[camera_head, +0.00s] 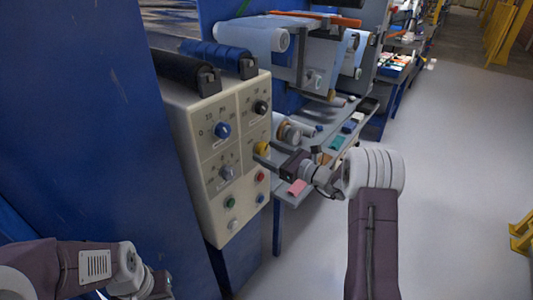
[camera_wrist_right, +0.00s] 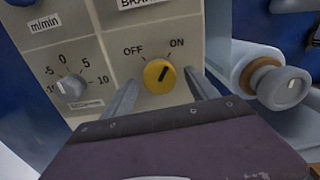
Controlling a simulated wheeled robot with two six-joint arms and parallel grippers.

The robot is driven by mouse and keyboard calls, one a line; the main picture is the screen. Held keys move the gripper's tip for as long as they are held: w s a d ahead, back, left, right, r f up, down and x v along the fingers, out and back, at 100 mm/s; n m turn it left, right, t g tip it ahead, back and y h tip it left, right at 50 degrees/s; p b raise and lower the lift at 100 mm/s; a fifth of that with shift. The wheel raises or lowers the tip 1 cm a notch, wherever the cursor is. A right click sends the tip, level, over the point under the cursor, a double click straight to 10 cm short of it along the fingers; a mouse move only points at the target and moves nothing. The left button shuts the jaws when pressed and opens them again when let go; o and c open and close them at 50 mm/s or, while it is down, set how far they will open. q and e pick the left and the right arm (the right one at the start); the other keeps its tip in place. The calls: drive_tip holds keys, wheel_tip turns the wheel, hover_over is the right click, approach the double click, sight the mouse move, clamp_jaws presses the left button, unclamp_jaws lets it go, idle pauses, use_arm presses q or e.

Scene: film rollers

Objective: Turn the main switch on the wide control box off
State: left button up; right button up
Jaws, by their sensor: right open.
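The wide control box (camera_head: 205,165) is a beige panel with several knobs and buttons. Its main switch is a yellow knob (camera_wrist_right: 159,76) between printed OFF and ON labels; the dark pointer mark leans up and right toward ON. In the head view the yellow knob (camera_head: 261,147) is at the panel's right edge. My right gripper (camera_wrist_right: 163,82) is open, one finger on each side of the knob; I cannot tell whether they touch it. It also shows in the head view (camera_head: 268,158). My left arm shows at the lower left, its fingers out of view.
A grey dial (camera_wrist_right: 72,88) sits left of the yellow knob. A roller end (camera_wrist_right: 282,86) stands close on the right. Below the knob are a red button (camera_head: 260,176) and a green button (camera_head: 230,202). A shelf with small items (camera_head: 335,143) lies beyond my right wrist.

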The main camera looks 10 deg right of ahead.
drive_tip(key=shift+w+a, duration=0.3)
drive_tip(key=shift+w, duration=0.1)
drive_tip(key=c, duration=1.4)
drive_tip(key=shift+o, duration=0.2)
drive_tip(key=shift+f+n+b, duration=0.2)
drive_tip(key=shift+n+b, duration=0.1)
drive_tip(key=shift+b, duration=0.4)
drive_tip(key=n+b, duration=1.1)
drive_tip(key=b, duration=0.6)
drive_tip(key=shift+f+b, duration=0.1)
drive_tip(key=shift+b, duration=0.25)
drive_tip(key=shift+r+n+b, duration=0.25)
drive_tip(key=shift+n+b, duration=0.9)
drive_tip(key=shift+n, duration=0.05)
